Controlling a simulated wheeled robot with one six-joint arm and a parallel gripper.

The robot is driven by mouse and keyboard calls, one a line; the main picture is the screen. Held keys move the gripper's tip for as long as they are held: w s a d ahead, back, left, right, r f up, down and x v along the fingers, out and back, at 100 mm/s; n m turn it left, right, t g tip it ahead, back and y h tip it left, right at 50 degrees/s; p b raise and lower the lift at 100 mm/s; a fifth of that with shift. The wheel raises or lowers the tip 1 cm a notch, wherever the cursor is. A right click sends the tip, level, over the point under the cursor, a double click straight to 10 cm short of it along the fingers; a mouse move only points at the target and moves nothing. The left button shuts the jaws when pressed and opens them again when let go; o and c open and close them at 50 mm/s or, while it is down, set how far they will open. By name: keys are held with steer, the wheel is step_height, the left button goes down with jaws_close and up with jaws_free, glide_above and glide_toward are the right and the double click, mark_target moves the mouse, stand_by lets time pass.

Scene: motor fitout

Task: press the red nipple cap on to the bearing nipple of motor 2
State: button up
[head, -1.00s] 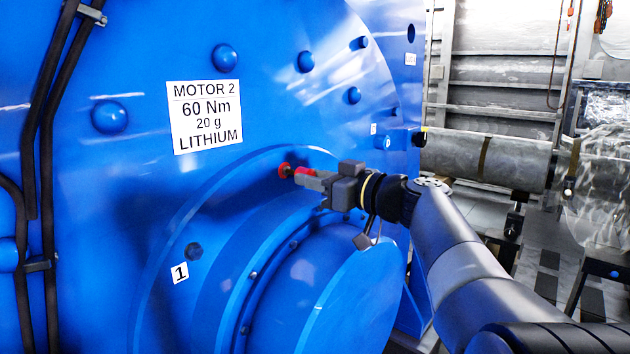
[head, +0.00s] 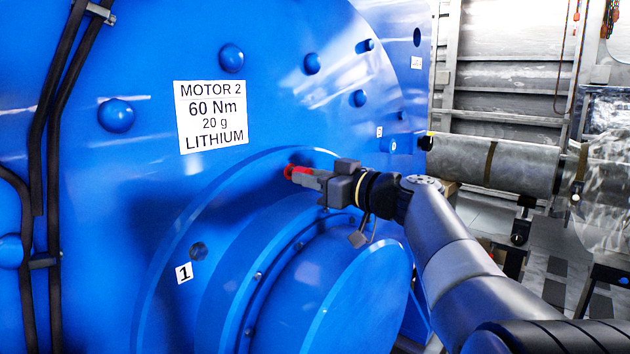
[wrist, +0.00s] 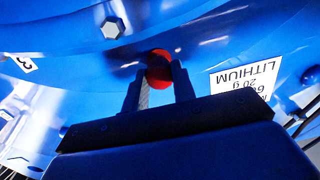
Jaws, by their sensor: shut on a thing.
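The red nipple cap (head: 299,173) is between the fingertips of my gripper (head: 306,176), close against the blue face of motor 2 (head: 140,190). In the wrist view the red cap (wrist: 160,84) shows between the two fingers of my gripper (wrist: 157,82), with a rounder red patch right behind it. The bearing nipple is hidden behind the cap and fingers. I cannot tell whether the cap touches it or is seated on it. The motor's white label (head: 211,117) reads MOTOR 2, 60 Nm, 20 g, LITHIUM.
A round blue bearing housing (head: 330,290) bulges out just below my gripper. Dark cables (head: 45,150) run down the left. A grey cylinder (head: 480,160) lies at the right.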

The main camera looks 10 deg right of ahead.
steer(key=shift+w+a, duration=0.3)
steer(key=shift+w, duration=0.1)
steer(key=o, duration=1)
steer(key=shift+o, duration=0.2)
steer(key=b+v, duration=0.2)
steer(key=v, duration=0.8)
steer(key=shift+s+d, duration=0.25)
steer(key=shift+s, duration=0.05)
steer(key=shift+w, duration=0.1)
